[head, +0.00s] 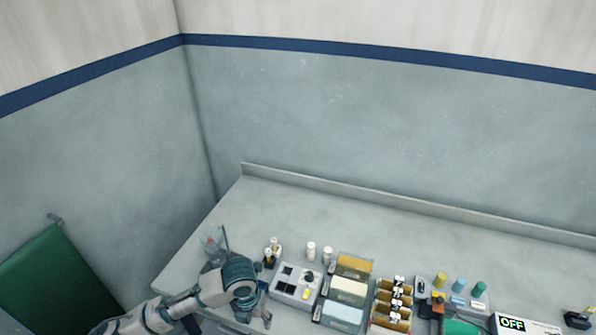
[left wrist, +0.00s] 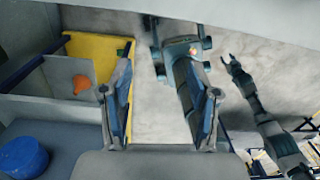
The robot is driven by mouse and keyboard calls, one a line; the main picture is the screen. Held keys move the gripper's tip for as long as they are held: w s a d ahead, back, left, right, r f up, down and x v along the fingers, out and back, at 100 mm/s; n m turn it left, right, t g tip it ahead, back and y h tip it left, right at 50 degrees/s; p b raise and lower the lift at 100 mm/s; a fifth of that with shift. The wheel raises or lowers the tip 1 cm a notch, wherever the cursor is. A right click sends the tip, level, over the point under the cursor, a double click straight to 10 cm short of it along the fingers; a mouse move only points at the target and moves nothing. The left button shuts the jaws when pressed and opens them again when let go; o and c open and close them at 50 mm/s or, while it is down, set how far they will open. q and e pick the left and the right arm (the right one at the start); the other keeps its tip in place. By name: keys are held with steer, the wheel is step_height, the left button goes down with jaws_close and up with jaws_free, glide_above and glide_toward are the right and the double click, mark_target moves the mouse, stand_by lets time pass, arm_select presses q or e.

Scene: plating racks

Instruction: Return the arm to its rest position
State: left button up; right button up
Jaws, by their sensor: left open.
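My left arm comes in at the lower left of the head view. Its gripper (head: 262,316) points down beside the front left part of the bench and holds nothing that I can see. In the left wrist view the two fingers of this gripper (left wrist: 157,80) stand well apart with a clear gap between them. A dark jointed arm with a small claw (left wrist: 233,64) shows at the right of the left wrist view. It may be my right arm, but its claw is too small to read. The head view shows no right gripper.

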arm_select(q)
steer(key=s+d+f+n+t+h, duration=0.1)
steer(key=s+d+f+n+h, duration=0.3)
steer(key=n, duration=0.6)
steer(key=s+d+f+n+t, duration=0.2)
steer(key=s+f+n, duration=0.1)
steer(key=f+n, duration=0.5)
steer(key=s+a+f+n+y, duration=0.2)
steer(key=s+a+f+n, duration=0.2)
steer(key=s+a+n, duration=0.35)
steer(key=s+a+f+n+y, duration=0.2)
steer(key=s+a+f+n, duration=0.15)
steer(key=a+n, duration=0.65)
step_height(320, 180, down, 25)
steer(key=s+g, duration=0.1)
steer(key=s, duration=0.1)
steer(key=s+a+f+g, duration=0.1)
steer(key=s+a+f, duration=0.1)
steer(key=s+f, duration=1.4)
steer(key=shift+s+n+y, duration=0.3)
steer(key=shift+s+n, duration=0.05)
steer(key=shift+s, duration=0.35)
arm_select(e)
steer(key=shift+s+a, duration=0.15)
steer(key=shift+a, duration=0.65)
